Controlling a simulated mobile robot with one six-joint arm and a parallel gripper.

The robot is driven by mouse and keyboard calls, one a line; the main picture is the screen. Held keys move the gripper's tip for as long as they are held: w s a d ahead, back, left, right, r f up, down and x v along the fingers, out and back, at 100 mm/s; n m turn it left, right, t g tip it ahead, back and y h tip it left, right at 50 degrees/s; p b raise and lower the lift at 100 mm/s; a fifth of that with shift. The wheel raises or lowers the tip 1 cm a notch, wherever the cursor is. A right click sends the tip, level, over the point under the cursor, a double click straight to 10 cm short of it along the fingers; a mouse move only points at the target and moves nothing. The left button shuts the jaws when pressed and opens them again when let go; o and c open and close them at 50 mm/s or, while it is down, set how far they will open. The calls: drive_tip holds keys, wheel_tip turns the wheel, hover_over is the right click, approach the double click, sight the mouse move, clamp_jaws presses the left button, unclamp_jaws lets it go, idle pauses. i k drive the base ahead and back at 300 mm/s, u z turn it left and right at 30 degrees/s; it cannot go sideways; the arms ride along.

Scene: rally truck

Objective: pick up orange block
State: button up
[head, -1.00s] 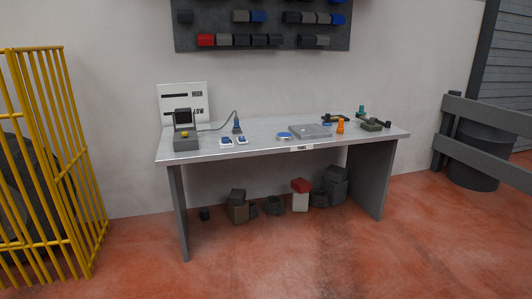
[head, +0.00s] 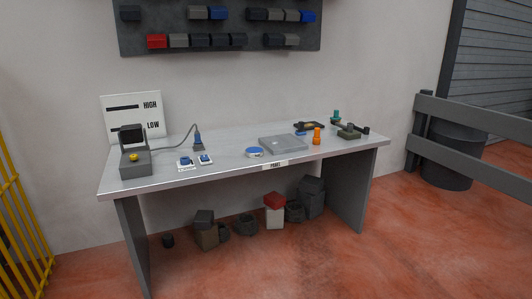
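A small upright orange block (head: 317,136) stands on the right half of the grey table (head: 225,172), near the front edge. It is just right of a flat grey plate (head: 283,144). Its shape looks rounded and narrower at the top, but it is small in view. My gripper does not show in the head view.
A blue round item (head: 254,152), a grey device with a yellow knob (head: 134,157) and dark green parts (head: 349,132) share the table. A yellow cage (head: 22,225) is at left, a grey rail fence (head: 470,125) at right. Red floor in front is clear.

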sight(317, 139)
drive_tip(key=z, duration=0.2)
drive_tip(key=i, duration=1.1)
drive_tip(key=z, duration=0.15)
